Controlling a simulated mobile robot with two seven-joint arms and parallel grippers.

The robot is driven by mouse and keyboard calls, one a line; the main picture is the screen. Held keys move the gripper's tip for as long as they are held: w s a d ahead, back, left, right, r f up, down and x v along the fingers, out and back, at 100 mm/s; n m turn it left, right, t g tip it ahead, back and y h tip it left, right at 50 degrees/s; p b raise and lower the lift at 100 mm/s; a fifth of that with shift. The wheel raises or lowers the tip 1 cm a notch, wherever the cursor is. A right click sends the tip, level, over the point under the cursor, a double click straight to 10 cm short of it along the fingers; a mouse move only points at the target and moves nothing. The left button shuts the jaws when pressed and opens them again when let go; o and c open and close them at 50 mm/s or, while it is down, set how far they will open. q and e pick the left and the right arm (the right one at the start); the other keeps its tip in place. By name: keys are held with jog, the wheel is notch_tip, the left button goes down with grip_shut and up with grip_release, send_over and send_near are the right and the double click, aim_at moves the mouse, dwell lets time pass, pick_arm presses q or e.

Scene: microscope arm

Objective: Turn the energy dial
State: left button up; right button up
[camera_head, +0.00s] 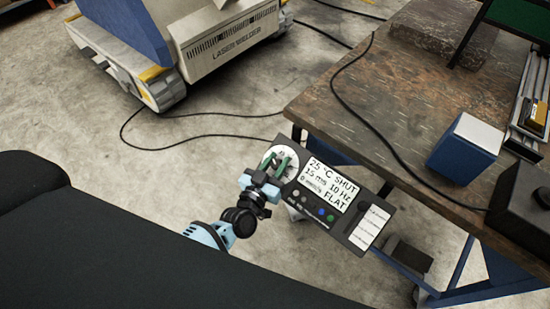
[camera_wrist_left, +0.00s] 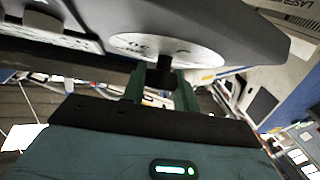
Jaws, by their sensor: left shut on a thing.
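A dark control panel (camera_head: 345,229) is at the table's near left edge. Its white display (camera_head: 328,184) reads 25 °C, SHUT, 15 ms, 10 Hz, 0 mm/s and FLAT. At the panel's left end is a dial with a white round face (camera_head: 267,155); the face also shows in the left wrist view (camera_wrist_left: 195,50). My left gripper (camera_head: 277,165) is shut on the dial's small dark knob (camera_wrist_left: 160,72), with its green fingers on either side. The gripper partly hides the dial, and I cannot read its setting. My right gripper is not in view.
A worn table (camera_head: 425,95) holds a blue box with a white top (camera_head: 466,150) and a black box (camera_head: 522,207). A black cable crosses the tabletop. A laser welder (camera_head: 225,50) stands at the back left.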

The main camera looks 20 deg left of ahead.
aim_at(275, 166)
pick_arm(q)
jog(key=shift+n+y+p, duration=0.5)
jog(key=shift+n+y, duration=0.5)
jog(key=shift+n, duration=0.1)
jog(key=o, duration=1)
jog(key=s, duration=0.6)
jog(key=shift+s+a, duration=0.1)
jog(key=shift+s, duration=0.8)
